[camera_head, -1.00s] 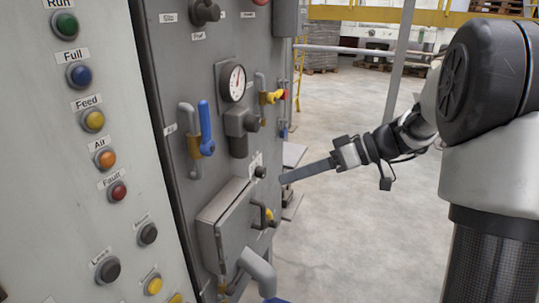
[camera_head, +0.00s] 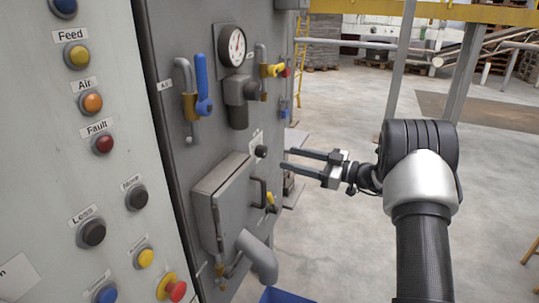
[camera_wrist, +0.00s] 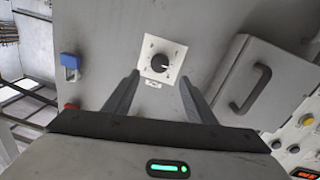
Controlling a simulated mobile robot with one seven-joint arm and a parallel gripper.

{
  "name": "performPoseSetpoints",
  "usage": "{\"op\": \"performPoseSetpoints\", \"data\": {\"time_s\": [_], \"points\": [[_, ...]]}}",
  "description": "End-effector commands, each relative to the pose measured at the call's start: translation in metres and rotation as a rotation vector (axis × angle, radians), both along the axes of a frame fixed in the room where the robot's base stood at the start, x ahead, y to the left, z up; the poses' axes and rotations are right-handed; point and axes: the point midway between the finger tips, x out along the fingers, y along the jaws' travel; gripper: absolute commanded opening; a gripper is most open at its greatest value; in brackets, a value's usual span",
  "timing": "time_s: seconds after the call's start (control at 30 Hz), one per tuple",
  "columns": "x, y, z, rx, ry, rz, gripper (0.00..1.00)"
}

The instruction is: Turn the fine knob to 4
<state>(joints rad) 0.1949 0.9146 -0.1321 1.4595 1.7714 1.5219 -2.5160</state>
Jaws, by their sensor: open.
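A small black knob (camera_wrist: 160,63) sits on a square white dial plate (camera_wrist: 148,72) with marks around it and a label below, in the wrist view. The marks are too small to read, so its setting cannot be told. In the head view the knob (camera_head: 262,151) is on the grey panel, above the hatch's right side. My gripper (camera_head: 285,158) is open and empty, just right of the knob and apart from it. In the wrist view my gripper (camera_wrist: 158,80) has one finger on each side, with the knob centred between and beyond the tips.
A grey hatch with a handle (camera_wrist: 250,90) projects right of the knob in the wrist view. In the head view, a pressure gauge (camera_head: 232,46), a blue lever (camera_head: 202,85) and a bent pipe (camera_head: 258,255) stick out nearby.

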Motion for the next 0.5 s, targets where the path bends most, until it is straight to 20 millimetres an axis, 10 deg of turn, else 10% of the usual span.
{"op": "performPoseSetpoints", "data": {"time_s": [0.5], "points": [[0.037, 0.076, 0.000, -0.001, 0.000, 0.001, 0.51]]}}
